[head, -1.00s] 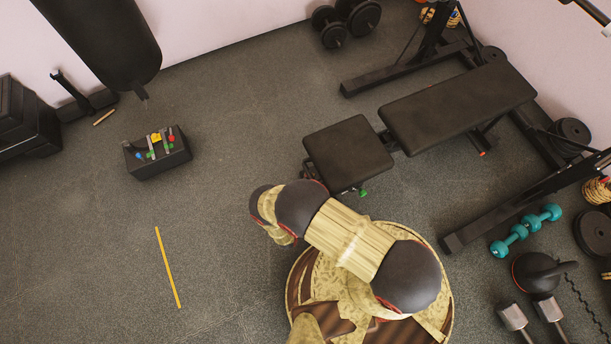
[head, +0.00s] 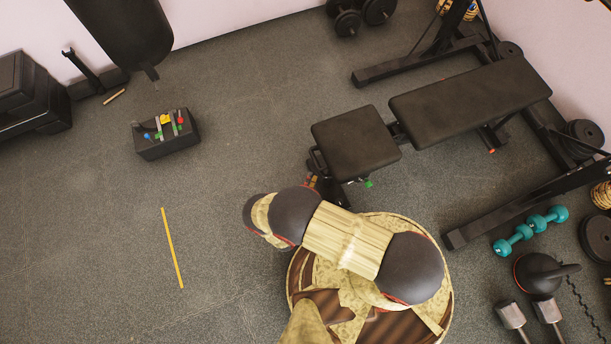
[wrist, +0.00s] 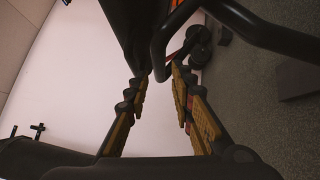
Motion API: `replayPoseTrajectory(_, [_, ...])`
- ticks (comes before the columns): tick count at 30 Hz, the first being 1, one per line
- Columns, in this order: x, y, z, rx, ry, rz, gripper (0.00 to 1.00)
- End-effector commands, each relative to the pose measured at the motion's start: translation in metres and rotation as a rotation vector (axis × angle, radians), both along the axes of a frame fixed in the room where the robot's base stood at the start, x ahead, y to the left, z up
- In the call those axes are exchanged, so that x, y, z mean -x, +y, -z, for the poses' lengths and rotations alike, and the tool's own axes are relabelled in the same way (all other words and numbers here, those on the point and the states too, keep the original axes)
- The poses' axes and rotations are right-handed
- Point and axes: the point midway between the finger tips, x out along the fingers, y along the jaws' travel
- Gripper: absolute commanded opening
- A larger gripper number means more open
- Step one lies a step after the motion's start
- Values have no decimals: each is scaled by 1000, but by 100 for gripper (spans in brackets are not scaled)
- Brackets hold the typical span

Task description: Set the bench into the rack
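The bench (head: 470,101) has a black back pad and a separate black seat pad (head: 355,143). Its long pad reaches between the two floor feet of the black rack (head: 415,68), and its seat end sticks out towards me. My gripper (head: 313,182) is at the near left edge of the seat, mostly hidden by my arm. In the wrist view my gripper (wrist: 160,90) has its yellow-padded fingers apart. A bent black tube (wrist: 165,45) reaches down near the fingertips, with a dark shape, probably the pad, beside it. I cannot tell whether they touch.
Teal dumbbells (head: 530,231), a kettlebell (head: 540,272) and weight plates (head: 597,236) lie on the right. A small black box (head: 165,137) and a yellow floor strip (head: 172,248) are on the left. A punching bag (head: 125,35) hangs above. The left middle floor is mostly clear.

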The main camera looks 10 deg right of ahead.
Motion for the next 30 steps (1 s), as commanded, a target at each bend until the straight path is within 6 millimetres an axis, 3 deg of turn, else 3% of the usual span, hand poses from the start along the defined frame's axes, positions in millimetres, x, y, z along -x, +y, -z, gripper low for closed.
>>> replayPoseTrajectory(6, [28, 16, 5, 1, 0, -4, 24])
replayPoseTrajectory(12, [43, 23, 7, 1, 1, -1, 24])
replayPoseTrajectory(30, [47, 24, 7, 1, 0, 3, 24])
